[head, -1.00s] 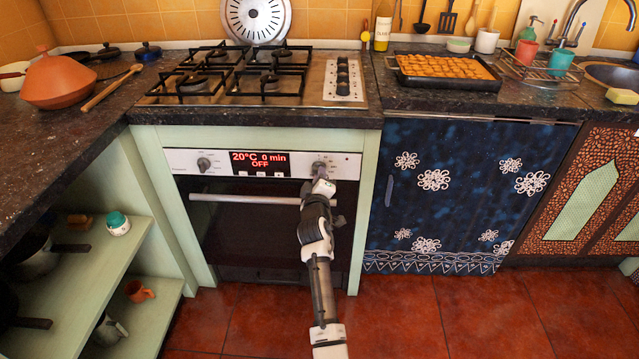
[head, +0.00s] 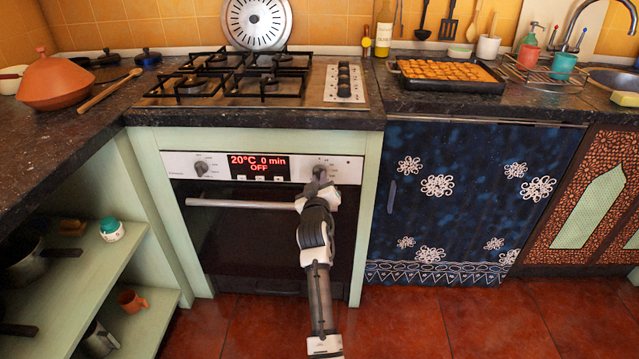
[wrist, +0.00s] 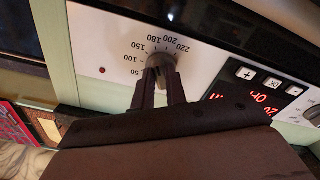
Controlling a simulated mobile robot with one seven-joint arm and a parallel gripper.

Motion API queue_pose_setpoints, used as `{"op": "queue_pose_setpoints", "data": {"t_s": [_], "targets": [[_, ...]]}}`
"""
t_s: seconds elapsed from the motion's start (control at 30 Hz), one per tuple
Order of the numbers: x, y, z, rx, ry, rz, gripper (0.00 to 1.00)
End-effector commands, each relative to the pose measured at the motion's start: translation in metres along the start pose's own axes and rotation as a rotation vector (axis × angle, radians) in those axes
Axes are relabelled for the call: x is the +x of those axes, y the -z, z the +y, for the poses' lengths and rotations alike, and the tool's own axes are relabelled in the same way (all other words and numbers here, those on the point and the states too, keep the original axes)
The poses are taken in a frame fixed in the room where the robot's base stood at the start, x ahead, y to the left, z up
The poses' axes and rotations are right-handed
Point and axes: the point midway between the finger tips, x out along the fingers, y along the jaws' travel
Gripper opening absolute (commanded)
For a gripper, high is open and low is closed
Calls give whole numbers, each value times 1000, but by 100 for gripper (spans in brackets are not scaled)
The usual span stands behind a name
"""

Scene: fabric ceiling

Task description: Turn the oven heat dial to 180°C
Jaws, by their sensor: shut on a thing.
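The oven (head: 262,230) is built in below the hob, with a white control panel. Its display (head: 258,167) reads 20°C, 0 min, OFF. The heat dial (head: 319,169) is right of the display. In the wrist view the heat dial (wrist: 164,60) appears upside down, with marks from 50 to 220 around it. My gripper (wrist: 160,73) is shut on the dial's grip, fingers on either side. In the head view my gripper (head: 319,178) reaches the dial from below, and my wrist hides part of the oven door. The dial's pointer is hard to make out.
A second dial (head: 201,167) is at the panel's left. The oven door handle (head: 240,203) runs just below my gripper. The countertop edge (head: 255,118) overhangs above the panel. Open floor (head: 400,325) lies in front.

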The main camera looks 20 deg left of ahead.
Motion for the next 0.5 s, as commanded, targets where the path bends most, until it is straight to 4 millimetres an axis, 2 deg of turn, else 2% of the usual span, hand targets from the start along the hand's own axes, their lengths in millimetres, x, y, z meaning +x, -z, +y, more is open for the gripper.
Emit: {"op": "queue_pose_setpoints", "data": {"t_s": [0.33, 0.37, 0.5], "targets": [[0, -1, -1, 1, 1, -2, 0], [0, -1, -1, 1, 1, -2, 16], [0, -1, -1, 1, 1, -2, 34]]}}
